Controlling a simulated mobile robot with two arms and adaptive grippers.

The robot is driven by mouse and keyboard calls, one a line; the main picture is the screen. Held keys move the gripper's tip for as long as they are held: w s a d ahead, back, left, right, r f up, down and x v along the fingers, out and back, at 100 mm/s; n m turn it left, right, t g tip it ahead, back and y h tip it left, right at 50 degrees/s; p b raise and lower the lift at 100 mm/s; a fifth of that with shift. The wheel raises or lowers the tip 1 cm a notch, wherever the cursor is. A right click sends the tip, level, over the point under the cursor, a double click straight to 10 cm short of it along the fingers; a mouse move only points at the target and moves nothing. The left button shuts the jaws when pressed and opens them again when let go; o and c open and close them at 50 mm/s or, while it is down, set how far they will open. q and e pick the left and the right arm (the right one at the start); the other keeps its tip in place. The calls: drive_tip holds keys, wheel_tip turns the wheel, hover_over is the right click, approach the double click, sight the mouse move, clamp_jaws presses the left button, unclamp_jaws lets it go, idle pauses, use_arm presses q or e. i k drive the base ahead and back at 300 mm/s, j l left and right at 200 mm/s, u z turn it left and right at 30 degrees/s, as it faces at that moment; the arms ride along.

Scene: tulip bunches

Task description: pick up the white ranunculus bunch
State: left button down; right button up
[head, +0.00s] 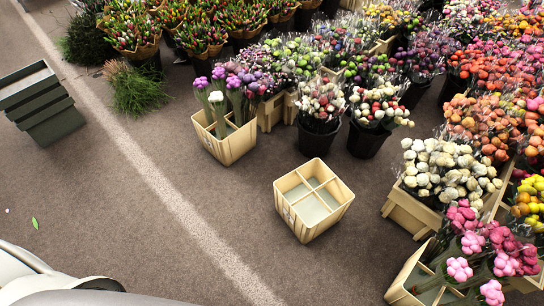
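A dense group of white, round-headed flowers (447,168), which look like the white ranunculus, stands at the right in the head view. It fills a beige crate (408,210) on the floor. Single bunches are hard to tell apart, and their stems are mostly hidden by the crate and the blooms. Neither of my grippers shows in the view.
An empty beige crate with several compartments (313,200) stands on the open floor. Pink flowers in a crate (398,288) stand in front of the white ones, orange flowers (480,125) behind. Dark stacked crates (40,103) are at left. The left floor is mostly clear.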

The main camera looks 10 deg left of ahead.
sight(216, 102)
drive_tip(key=i+j+u, duration=0.35)
drive_tip(key=i+j, duration=0.45)
drive_tip(key=j, duration=0.15)
